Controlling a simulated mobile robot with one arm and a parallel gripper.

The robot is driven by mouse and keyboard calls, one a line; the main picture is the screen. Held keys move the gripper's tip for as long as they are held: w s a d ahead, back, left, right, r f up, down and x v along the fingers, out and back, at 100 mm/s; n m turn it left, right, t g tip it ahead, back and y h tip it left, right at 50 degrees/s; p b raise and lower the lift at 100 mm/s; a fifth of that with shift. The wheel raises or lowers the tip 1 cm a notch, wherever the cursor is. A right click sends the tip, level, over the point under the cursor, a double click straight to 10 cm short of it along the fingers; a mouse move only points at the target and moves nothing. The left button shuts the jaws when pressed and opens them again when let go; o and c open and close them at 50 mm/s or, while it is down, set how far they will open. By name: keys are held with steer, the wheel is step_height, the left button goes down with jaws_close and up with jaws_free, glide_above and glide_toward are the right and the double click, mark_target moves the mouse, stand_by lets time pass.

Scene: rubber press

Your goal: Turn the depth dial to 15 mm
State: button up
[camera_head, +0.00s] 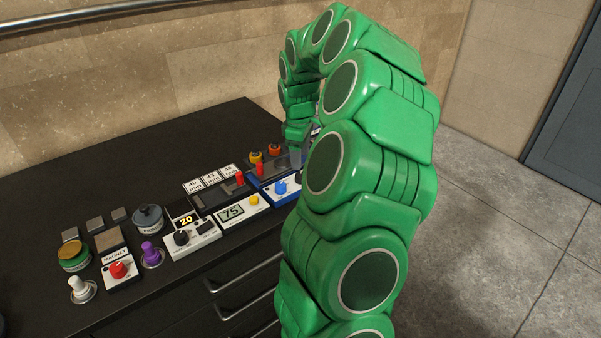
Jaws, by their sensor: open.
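A black dial (181,238) sits on a small white box, below a dark display (186,220) with orange digits reading 20. I cannot read a label that names it as the depth dial. My gripper (297,157) is at the right end of the row of controls, above the blue-edged box with a blue knob. It is open and well apart from the black dial. My green arm hides part of my gripper and what lies behind it.
A white box with display 75 (232,212) adjoins the dial's box on the right. A purple knob (151,254) and a red magnet knob (119,269) stand left of it. Red levers (240,178) rise behind. The black counter (40,205) is clear at the back left.

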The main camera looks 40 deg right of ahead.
mark_target(300, 175)
steer(key=shift+w+d+f, duration=0.1)
steer(key=shift+f, duration=3.5)
steer(key=c, duration=1)
steer(key=shift+c, duration=0.2)
